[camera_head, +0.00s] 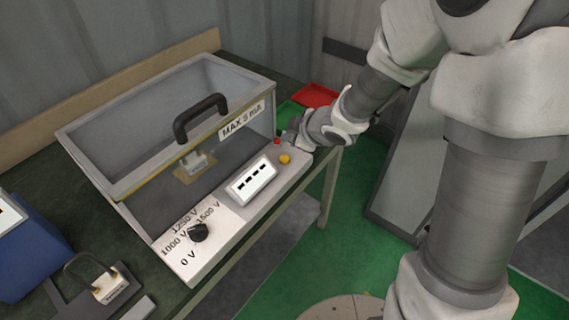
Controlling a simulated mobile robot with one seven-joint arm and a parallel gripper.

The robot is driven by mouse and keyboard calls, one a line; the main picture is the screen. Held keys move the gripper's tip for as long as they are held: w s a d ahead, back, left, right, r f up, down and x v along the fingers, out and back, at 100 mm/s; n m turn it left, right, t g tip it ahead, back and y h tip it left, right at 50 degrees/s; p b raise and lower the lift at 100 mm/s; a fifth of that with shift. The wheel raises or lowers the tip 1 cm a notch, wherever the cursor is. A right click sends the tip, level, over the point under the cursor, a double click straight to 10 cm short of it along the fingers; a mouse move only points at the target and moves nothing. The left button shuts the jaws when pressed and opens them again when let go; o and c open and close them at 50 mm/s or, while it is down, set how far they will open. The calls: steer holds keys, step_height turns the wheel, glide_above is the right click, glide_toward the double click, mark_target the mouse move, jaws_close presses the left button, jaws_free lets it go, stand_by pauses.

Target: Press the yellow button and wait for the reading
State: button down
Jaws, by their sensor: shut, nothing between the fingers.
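The yellow button (285,159) is on the sloped front panel of the test box, right of the display. The display (252,181) shows a row of dark dashes and no digits. A small red button or lamp (277,141) is just behind the yellow button. My gripper (291,136) is shut and empty at the panel's right end, close to the red and yellow buttons. It is small and partly hidden by my wrist, so I cannot tell whether it touches the panel. The yellow button looks uncovered.
The box has a clear lid with a black handle (201,116), which looks closed over a small part (195,163). A black knob (199,232) with voltage marks is on the panel's left. A second handled part (108,286) and a blue device (27,250) stand on the left. Red and green trays (316,95) lie behind.

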mark_target(288, 160)
steer(key=shift+f+b, duration=1.75)
steer(key=shift+f, duration=0.6)
steer(key=shift+f, duration=0.1)
steer(key=shift+f+b, duration=0.3)
steer(key=shift+b, duration=0.05)
steer(key=shift+f+b, duration=0.4)
steer(key=shift+f, duration=0.1)
stand_by(0.5)
stand_by(0.4)
steer(key=shift+r+p, duration=0.9)
steer(key=shift+r, duration=0.05)
step_height(288, 160, up, 5)
steer(key=p, duration=0.5)
